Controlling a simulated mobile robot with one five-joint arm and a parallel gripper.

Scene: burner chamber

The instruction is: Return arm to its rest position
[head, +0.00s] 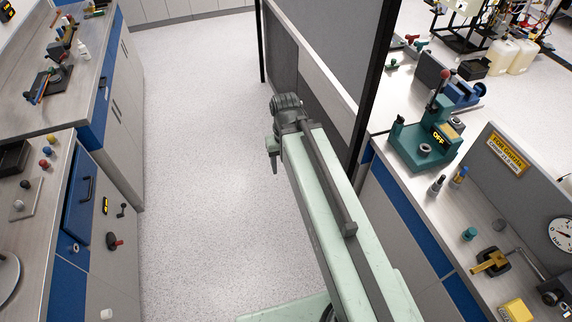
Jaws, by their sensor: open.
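My pale green arm reaches from the bottom of the head view up to the middle, over the aisle floor. A dark grey ribbed joint sits at its far end. My gripper (273,157) seems to be the small green and dark part hanging at the left of that end. It is open, and nothing shows in it. Its fingertips are small and partly hidden by the joint, so their gap is hard to make out. The arm's end hangs above the speckled floor, apart from the benches.
A grey partition panel (343,50) with a dark post stands close right of my arm. The left bench has blue drawers (78,205) and a bottle (83,50). The aisle floor (195,110) is clear.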

